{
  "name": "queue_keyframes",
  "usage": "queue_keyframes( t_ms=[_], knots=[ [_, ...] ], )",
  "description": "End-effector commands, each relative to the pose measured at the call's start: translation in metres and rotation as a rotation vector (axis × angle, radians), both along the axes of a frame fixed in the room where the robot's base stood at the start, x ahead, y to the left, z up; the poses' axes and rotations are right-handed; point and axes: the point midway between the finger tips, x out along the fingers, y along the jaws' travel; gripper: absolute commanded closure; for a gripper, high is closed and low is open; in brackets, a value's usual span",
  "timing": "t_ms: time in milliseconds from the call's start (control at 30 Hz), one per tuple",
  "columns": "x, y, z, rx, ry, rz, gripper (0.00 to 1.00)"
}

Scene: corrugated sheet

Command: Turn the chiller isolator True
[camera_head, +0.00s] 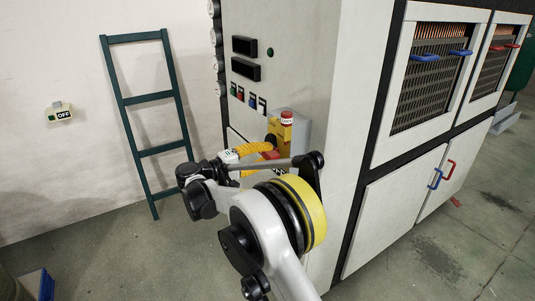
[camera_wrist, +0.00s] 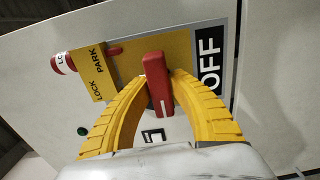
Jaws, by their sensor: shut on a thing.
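The chiller isolator's red handle (camera_wrist: 158,88) stands on a yellow plate (camera_wrist: 135,62) in the wrist view. My gripper (camera_wrist: 161,76) has its two yellow ribbed fingers closed around this handle, one on each side. The handle runs nearly up and down in the picture, with a white line near its lower end. A black OFF label (camera_wrist: 209,58) lies to its right. A smaller label (camera_wrist: 153,136) below it is partly hidden by my gripper. In the head view my gripper (camera_head: 268,150) is at the isolator's grey box (camera_head: 303,132), and the arm hides much of it.
A red lock piece (camera_wrist: 62,63) and a yellow LOCK PARK tab (camera_wrist: 92,72) sit left of the handle. The cabinet (camera_head: 290,50) carries gauges and small switches. A green ladder (camera_head: 149,97) leans on the wall, near a separate OFF sign (camera_head: 64,114).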

Motion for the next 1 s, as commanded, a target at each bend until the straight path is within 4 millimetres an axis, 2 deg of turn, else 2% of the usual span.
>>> queue_keyframes(
  t_ms=[233, 467, 1000],
  knots=[
    [0.0004, -0.0004, 0.0005, 0.017, -0.026, 0.0, 1.0],
    [0.0006, -0.0006, 0.001, 0.084, -0.126, 0.0, 1.0],
    [0.0007, -0.0006, 0.0011, 0.363, -0.539, 0.0, 1.0]
  ],
)
